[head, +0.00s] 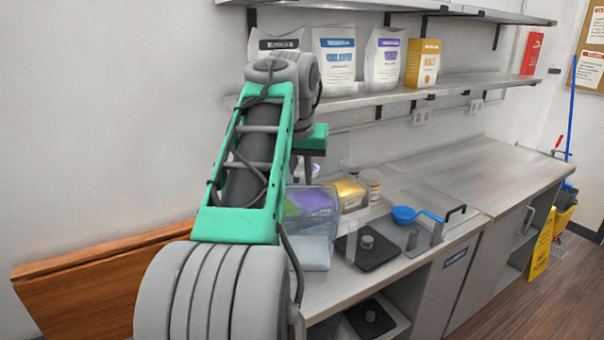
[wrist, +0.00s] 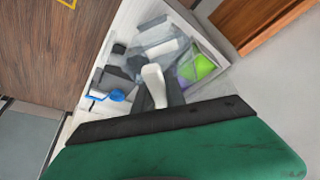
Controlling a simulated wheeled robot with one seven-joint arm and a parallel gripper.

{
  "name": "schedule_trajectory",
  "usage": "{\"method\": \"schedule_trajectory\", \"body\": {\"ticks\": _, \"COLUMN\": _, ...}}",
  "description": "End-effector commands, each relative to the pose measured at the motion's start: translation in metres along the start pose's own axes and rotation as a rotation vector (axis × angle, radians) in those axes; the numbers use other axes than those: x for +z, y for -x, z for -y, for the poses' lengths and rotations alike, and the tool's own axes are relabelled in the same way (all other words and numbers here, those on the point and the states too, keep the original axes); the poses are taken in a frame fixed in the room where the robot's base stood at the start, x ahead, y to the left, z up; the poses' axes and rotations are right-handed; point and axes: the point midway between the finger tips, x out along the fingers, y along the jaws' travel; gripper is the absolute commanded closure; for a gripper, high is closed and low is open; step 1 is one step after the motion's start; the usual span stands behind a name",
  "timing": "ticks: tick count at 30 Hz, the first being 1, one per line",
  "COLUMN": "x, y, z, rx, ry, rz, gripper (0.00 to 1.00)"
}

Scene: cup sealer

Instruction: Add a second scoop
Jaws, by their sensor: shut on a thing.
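A blue scoop (head: 403,214) with a long blue handle lies over the machine at the front of the counter. It also shows in the wrist view (wrist: 117,96). My gripper (head: 310,168) is above the back left part of the counter, well apart from the blue scoop. In the wrist view my gripper (wrist: 158,98) is shut on a pale, narrow thing (wrist: 152,76). I cannot tell what that thing is, and the arm hides much of it in the head view. A clear bin (head: 330,208) with green and purple packets stands below my gripper.
A gold packet (head: 350,190) and a lidded tub (head: 372,178) stand behind the dark weighing plate (head: 372,254). Shelves (head: 465,82) with powder bags hang above my arm. The counter's far right (head: 480,160) is clear.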

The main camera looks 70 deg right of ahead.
Motion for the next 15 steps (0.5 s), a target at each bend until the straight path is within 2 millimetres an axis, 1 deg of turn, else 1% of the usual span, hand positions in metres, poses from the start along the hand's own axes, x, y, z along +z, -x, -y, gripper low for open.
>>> {"method": "schedule_trajectory", "body": {"ticks": 8, "x": 0.0, "y": 0.002, "z": 0.0, "rx": 0.0, "ry": 0.0, "rz": -0.001, "gripper": 1.0}}
{"method": "schedule_trajectory", "body": {"ticks": 15, "x": -0.007, "y": 0.018, "z": 0.0, "rx": 0.0, "ry": 0.0, "rz": -0.001, "gripper": 1.0}}
